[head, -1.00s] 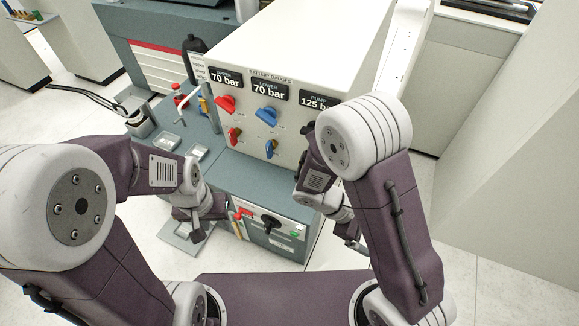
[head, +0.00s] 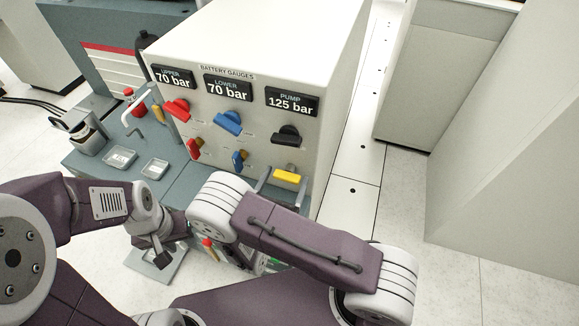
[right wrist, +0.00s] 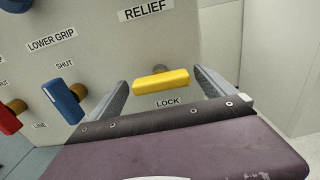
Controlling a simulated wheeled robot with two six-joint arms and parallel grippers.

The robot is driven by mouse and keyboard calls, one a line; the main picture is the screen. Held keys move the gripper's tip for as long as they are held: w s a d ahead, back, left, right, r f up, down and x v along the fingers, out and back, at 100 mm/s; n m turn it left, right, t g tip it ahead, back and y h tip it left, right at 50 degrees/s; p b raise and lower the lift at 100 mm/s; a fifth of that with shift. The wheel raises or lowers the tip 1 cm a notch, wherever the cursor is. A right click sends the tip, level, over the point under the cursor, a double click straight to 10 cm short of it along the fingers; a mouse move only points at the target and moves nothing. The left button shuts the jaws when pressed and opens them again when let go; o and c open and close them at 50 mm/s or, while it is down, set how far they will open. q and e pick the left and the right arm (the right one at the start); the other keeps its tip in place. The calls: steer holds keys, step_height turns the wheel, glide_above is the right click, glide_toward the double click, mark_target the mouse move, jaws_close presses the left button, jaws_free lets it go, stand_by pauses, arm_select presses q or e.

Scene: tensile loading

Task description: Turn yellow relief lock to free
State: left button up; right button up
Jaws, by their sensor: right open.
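The yellow relief lock (head: 287,175) is a bar handle low on the right of the gauge panel. In the right wrist view the yellow relief lock (right wrist: 162,81) lies nearly level between the labels RELIEF (right wrist: 146,9) and LOCK (right wrist: 168,103). My right gripper (right wrist: 160,88) is open, with one finger on each side of the yellow handle; I cannot tell whether either touches it. In the head view my right gripper (head: 284,180) reaches the panel, partly hidden behind my own arm. My left gripper (head: 160,256) hangs low at the left, near the bench front, away from the lock; its jaws are unclear.
In the right wrist view a blue handle (right wrist: 63,101) stands left of my fingers. Gauges read 70, 70 and 125 bar. Floor right of the cabinet is clear.

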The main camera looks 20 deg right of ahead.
steer(key=shift+w+d+r, duration=0.1)
steer(key=shift+w+d, duration=0.25)
steer(key=shift+w, duration=0.05)
steer(key=shift+s, duration=0.1)
steer(key=c, duration=1.4)
arm_select(q)
steer(key=shift+w+d, duration=0.1)
steer(key=shift+w, duration=0.25)
arm_select(e)
steer(key=shift+m, duration=0.3)
steer(key=m, duration=0.4)
steer(key=shift+m, duration=0.3)
steer(key=m, duration=0.4)
steer(key=shift+m+b, duration=0.3)
steer(key=shift+b, duration=0.1)
steer(key=m+b, duration=0.1)
steer(key=m, duration=0.3)
arm_select(q)
steer(key=shift+f+b, duration=0.95)
steer(key=shift+f, duration=0.8)
arm_select(e)
steer(key=shift+m, duration=2)
arm_select(q)
steer(key=shift+f, duration=0.1)
